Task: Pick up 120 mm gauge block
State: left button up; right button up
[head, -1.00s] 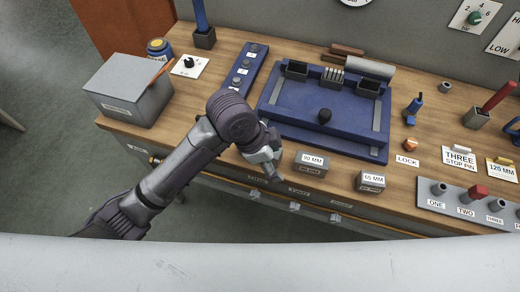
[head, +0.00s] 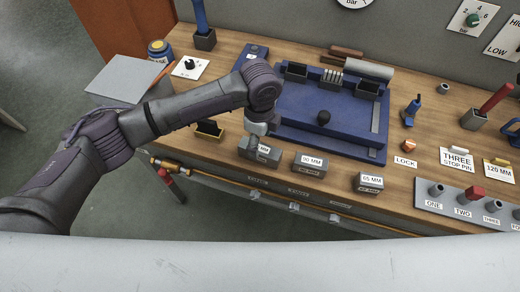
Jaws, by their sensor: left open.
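A grey block (head: 262,153) stands near the front edge of the bench, left of two similar blocks. Only "MM" of its label shows; the number is hidden by my left gripper. My left gripper (head: 256,141) comes down from above at this block's left part, with its fingers mostly hidden by the wrist. I cannot tell whether it touches the block. The 90 MM block (head: 309,167) stands just right of it, and the 65 MM block (head: 369,183) further right. A card (head: 499,171) reading 120 MM lies at the right. My right gripper is not in view.
A grey box (head: 128,80) and a small black item on a yellow base (head: 207,133) are at left, partly behind my arm. A stop pin rack (head: 455,206) is at right.

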aim_at(260, 148)
pick_arm(q)
jog(key=shift+f, duration=0.6)
jog(key=shift+f+p, duration=0.35)
jog(key=shift+f, duration=0.05)
notch_tip(260, 148, down, 4)
jog(key=shift+f+p, duration=0.15)
jog(key=shift+p, duration=0.4)
jog(key=shift+w, duration=0.1)
grip_shut()
